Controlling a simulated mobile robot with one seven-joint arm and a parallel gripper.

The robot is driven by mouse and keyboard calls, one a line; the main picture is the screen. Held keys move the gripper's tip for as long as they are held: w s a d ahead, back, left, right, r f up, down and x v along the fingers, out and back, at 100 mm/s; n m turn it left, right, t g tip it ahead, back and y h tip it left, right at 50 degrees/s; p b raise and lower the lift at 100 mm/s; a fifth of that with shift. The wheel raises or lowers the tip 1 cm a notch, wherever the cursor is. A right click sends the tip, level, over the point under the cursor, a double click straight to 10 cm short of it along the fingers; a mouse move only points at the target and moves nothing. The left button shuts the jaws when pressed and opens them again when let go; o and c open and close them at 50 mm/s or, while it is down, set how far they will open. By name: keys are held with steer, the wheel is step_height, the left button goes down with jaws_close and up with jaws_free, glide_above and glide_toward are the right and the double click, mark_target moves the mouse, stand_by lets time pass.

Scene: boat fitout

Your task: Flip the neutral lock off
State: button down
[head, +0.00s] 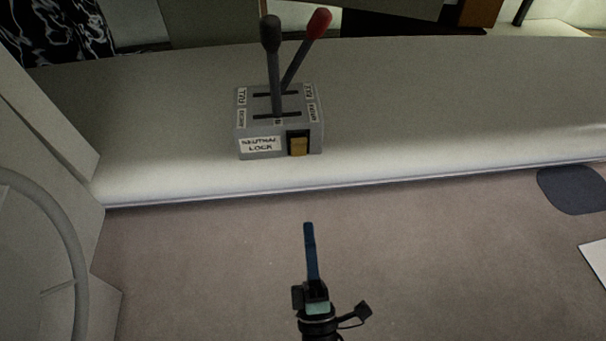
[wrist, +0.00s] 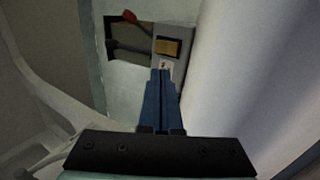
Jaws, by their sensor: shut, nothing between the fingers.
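The neutral lock is a yellow rocker switch (head: 298,144) in a black frame on the front face of a grey control box (head: 245,119), beside a label reading "NEUTRAL LOCK". Two levers rise from slots in the box top: one black-knobbed (head: 271,60), one red-knobbed (head: 308,46). My gripper (head: 308,226), with blue fingers, is shut and empty, in front of and below the box in the head view. In the wrist view, the fingers (wrist: 160,72) point toward the box, and the yellow switch (wrist: 168,48) shows just past their tips. The fingers appear apart from the switch.
The box stands on a pale ledge (head: 450,110) with a rounded front edge. A pale wheel-like rim (head: 62,225) is at the left. A dark rounded patch (head: 575,190) and a white sheet (head: 596,262) lie at the right. The space between gripper and box looks clear.

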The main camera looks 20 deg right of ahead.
mark_target(300, 144)
steer(key=x, duration=1.4)
steer(key=shift+a, duration=0.1)
steer(key=r+p, duration=0.1)
steer(key=p, duration=0.2)
steer(key=shift+w+r+g, duration=0.2)
steer(key=shift+g, duration=0.2)
steer(key=shift+f+b, duration=0.3)
steer(key=shift+b, duration=0.05)
